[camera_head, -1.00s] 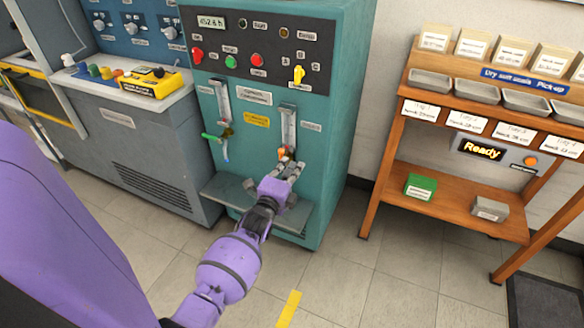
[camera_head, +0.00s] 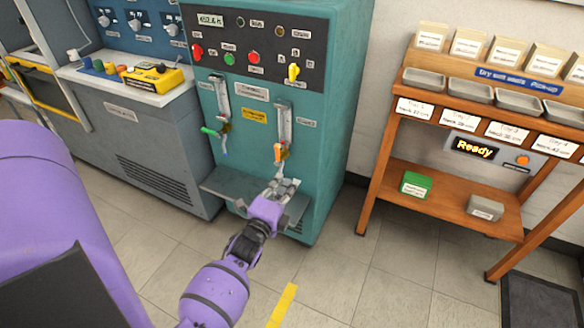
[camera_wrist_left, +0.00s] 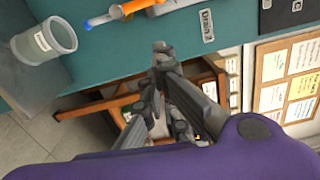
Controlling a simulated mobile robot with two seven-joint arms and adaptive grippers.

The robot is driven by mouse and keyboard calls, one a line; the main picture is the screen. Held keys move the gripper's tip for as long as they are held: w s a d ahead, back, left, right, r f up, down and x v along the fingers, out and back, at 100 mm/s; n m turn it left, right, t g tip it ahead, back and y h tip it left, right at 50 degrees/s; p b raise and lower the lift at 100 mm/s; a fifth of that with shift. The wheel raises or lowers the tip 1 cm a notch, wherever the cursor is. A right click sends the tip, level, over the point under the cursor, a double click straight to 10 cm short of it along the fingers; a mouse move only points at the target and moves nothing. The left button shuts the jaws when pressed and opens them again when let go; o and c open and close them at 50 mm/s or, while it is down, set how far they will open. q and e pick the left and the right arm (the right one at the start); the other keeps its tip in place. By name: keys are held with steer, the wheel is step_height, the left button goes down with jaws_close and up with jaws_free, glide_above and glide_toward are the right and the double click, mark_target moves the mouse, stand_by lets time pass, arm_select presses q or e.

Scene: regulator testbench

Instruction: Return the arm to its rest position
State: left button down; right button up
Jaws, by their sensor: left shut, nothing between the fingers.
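My left arm comes up from the bottom of the head view, purple with dark joints. My left gripper (camera_head: 287,186) is shut and empty, just in front of the teal testbench (camera_head: 330,95). It sits below the orange-handled valve (camera_head: 278,152) under the right flow tube and is apart from it. In the left wrist view the gripper (camera_wrist_left: 157,62) points toward the teal panel (camera_wrist_left: 130,35), with the orange handle (camera_wrist_left: 133,7) at the top, clear of the fingers. My right gripper is not in view.
A clear cup (camera_wrist_left: 45,40) stands on the bench's ledge (camera_head: 222,184) in the wrist view. A green-handled valve (camera_head: 213,130) is on the left. A wooden rack (camera_head: 400,150) with grey trays and a "Ready" display (camera_head: 475,148) stands at the right. Floor between is clear.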

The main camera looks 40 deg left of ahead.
arm_select(q)
steer(key=shift+v, duration=0.95)
steer(key=shift+d, duration=0.1)
